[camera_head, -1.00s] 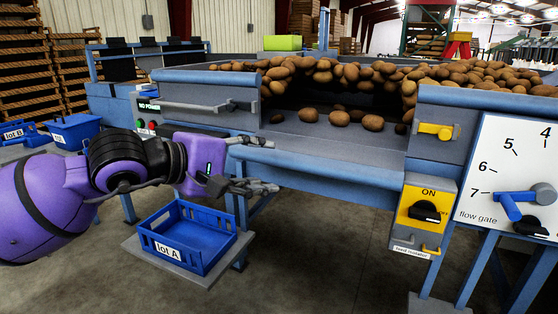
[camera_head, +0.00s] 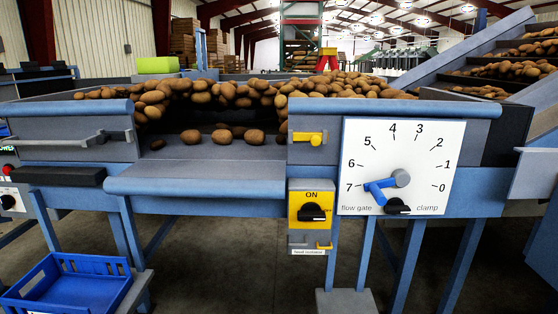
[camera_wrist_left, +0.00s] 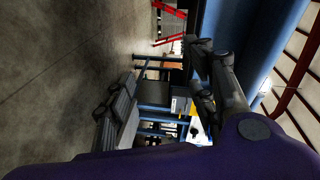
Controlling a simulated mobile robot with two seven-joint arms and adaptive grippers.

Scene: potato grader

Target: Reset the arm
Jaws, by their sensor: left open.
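My left gripper (camera_wrist_left: 160,85) shows only in the left wrist view, where its dark fingers are spread apart with nothing between them. Purple casing of my arm fills the bottom of that view. Neither arm shows in the head view, and my right gripper is out of sight.
The potato grader's blue front ledge (camera_head: 195,187) crosses the head view, with potatoes (camera_head: 220,94) heaped behind it. The flow gate dial (camera_head: 402,166) has its blue lever near 7. A yellow ON switch (camera_head: 311,206) sits beside it. A blue crate (camera_head: 75,287) stands lower left.

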